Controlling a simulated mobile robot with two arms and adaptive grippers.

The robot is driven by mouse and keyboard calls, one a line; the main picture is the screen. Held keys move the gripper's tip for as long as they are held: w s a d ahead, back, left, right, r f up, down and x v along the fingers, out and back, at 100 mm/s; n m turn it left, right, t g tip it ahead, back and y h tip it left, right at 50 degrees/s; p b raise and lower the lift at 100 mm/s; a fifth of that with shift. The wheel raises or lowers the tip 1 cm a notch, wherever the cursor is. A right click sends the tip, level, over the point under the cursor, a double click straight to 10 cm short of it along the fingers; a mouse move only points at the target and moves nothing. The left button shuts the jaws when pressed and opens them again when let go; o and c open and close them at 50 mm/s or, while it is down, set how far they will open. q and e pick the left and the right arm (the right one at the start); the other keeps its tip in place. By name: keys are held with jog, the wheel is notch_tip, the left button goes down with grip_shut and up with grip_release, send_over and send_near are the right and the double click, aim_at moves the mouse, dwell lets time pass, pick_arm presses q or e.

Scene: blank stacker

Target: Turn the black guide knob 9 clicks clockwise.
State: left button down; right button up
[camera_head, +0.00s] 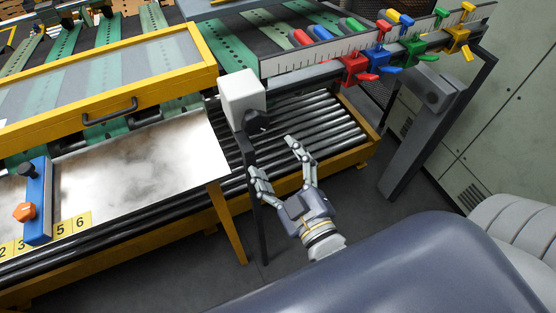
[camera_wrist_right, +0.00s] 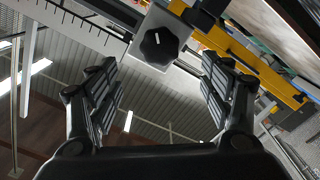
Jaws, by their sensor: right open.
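A black knob (camera_wrist_right: 158,44) with several lobes and a white pointer line sits on the face of a pale box (camera_wrist_right: 142,48) in the right wrist view. In the head view the pale box (camera_head: 242,93) stands at the front corner of the machine, and the black knob (camera_head: 258,121) shows partly on its near side. My right gripper (camera_head: 273,157) is open and empty, apart from the knob, with its fingers pointing towards it. In the right wrist view the two fingers (camera_wrist_right: 160,80) are spread wide, with the knob beyond and between them. My left gripper is not in view.
A roller conveyor (camera_head: 300,122) lies behind my right gripper. A scale rail (camera_head: 290,62) with red, blue, green and yellow clamps (camera_head: 355,70) runs to the right. A blue bar (camera_head: 38,205) with an orange knob and a black knob is at the left. A yellow-framed clear cover (camera_head: 110,75) is behind.

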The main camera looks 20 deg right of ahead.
aim_at(258, 126)
jog(key=w+n+b, duration=0.3)
jog(key=n+b, duration=0.1)
jog(key=n, duration=0.3)
jog(key=w+n+b, duration=0.3)
jog(key=n+b, duration=0.2)
jog(key=n, duration=0.2)
jog(key=w+n+b, duration=0.3)
jog(key=n+b, duration=0.1)
jog(key=n, duration=0.3)
jog(key=shift+f, duration=0.2)
jog(key=shift+w+r+b, duration=0.1)
jog(key=shift+w+b, duration=0.25)
jog(key=shift+b, duration=0.1)
jog(key=shift+w+r, duration=0.1)
jog(key=shift+w, duration=1.1)
